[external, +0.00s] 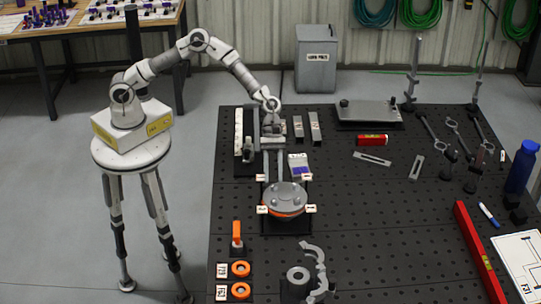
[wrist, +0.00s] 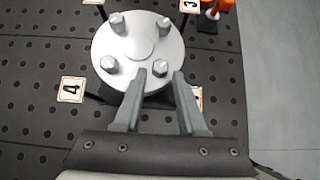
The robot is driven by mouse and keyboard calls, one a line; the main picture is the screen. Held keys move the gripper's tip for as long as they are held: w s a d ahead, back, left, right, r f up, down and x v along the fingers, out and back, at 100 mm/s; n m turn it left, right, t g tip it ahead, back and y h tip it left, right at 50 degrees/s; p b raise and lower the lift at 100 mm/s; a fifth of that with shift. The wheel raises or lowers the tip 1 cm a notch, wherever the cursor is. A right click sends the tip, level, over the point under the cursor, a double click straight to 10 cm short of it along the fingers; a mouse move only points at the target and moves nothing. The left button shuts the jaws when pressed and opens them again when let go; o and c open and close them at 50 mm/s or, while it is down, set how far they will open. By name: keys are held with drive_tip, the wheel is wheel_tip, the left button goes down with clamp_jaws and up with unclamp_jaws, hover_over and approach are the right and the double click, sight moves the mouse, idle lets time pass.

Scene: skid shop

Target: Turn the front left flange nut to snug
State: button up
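The flange (external: 287,194) is a round grey disc with an orange edge below it, on a dark stand. In the wrist view the flange (wrist: 150,42) carries several grey hex nuts around a low centre. My gripper (external: 274,180) reaches over its back left edge in the external view. In the wrist view my gripper (wrist: 161,73) is open, its two fingers on either side of the lower right nut (wrist: 161,67), with gaps to it. Whether the tips are level with the nut I cannot tell. Another nut (wrist: 109,64) sits to the left of the fingers.
Number tags stand around the flange, including tag 4 (wrist: 72,89) and tag 3 (wrist: 190,5); one is partly hidden by my right finger.

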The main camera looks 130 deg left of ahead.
drive_tip(key=shift+w+d+f, duration=0.3)
drive_tip(key=shift+f, duration=0.1)
clamp_jaws()
drive_tip(key=shift+a+m, duration=0.1)
drive_tip(key=shift+m, duration=0.2)
drive_tip(key=m+g, duration=0.1)
drive_tip(key=m+g+h+p, duration=0.1)
drive_tip(key=shift+w+a+m, duration=0.1)
drive_tip(key=shift+w+m, duration=0.2)
drive_tip(key=shift+w+a+m+g+h, duration=0.1)
drive_tip(key=shift+w+m+g+h, duration=0.15)
drive_tip(key=shift+m+g+h, duration=0.65)
drive_tip(key=shift+w+m+g, duration=0.1)
drive_tip(key=shift+m+g, duration=0.6)
drive_tip(key=shift+m, duration=0.5)
